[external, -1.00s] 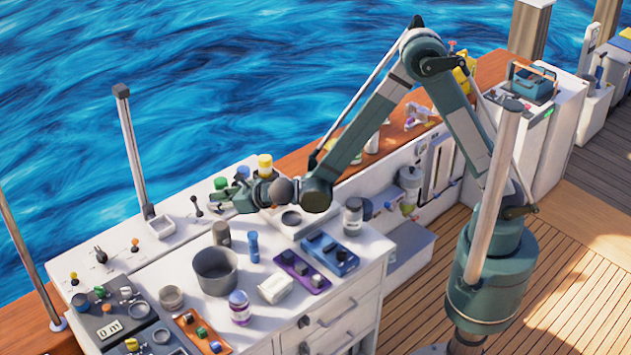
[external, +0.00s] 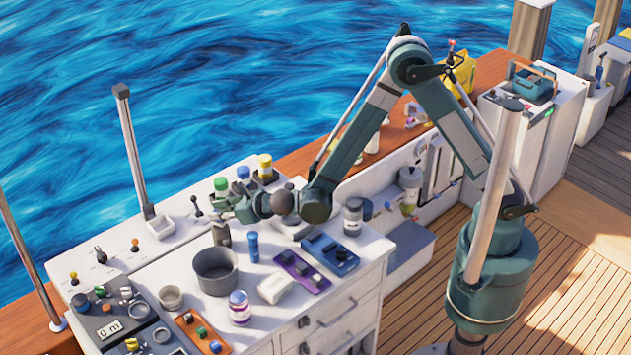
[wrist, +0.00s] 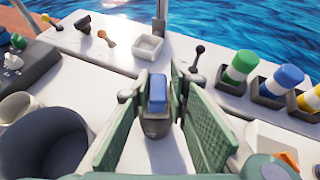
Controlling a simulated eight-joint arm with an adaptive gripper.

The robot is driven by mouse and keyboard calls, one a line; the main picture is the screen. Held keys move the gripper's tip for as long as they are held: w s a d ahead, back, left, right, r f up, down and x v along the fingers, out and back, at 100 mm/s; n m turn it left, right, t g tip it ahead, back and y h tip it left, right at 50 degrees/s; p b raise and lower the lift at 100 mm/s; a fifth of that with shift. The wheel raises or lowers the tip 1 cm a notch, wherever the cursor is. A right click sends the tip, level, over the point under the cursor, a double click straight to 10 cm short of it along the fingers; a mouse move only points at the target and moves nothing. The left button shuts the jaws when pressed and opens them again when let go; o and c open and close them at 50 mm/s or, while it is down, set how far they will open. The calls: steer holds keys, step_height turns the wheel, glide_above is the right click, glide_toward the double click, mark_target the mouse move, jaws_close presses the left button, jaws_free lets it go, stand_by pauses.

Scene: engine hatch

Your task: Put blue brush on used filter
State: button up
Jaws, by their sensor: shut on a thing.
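My gripper (wrist: 157,90) is closed around a small blue block-like piece, which I take to be the blue brush (wrist: 157,91), between its green ribbed fingers. In the external view my gripper (external: 226,208) is low over the worktop and hides the blue piece. A dark grey cylinder, probably the used filter (external: 222,235), stands just below the gripper. In the wrist view a dark grey round body (wrist: 157,124) shows directly under the blue piece. I cannot tell whether the two touch.
A grey bucket (external: 215,275) and a blue cylinder (external: 253,246) stand nearby. Green (wrist: 241,66), blue (wrist: 284,80) and yellow-capped bottles sit in holders to the right. A black lever (wrist: 197,58) and a white tray (wrist: 148,46) are behind.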

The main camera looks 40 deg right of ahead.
steer(key=shift+f, duration=0.5)
steer(key=shift+f, duration=0.2)
steer(key=o, duration=0.9)
steer(key=shift+r, duration=0.1)
steer(key=shift+r, duration=0.2)
steer(key=shift+v, duration=5.95)
steer(key=shift+f, duration=0.1)
steer(key=shift+d, duration=0.1)
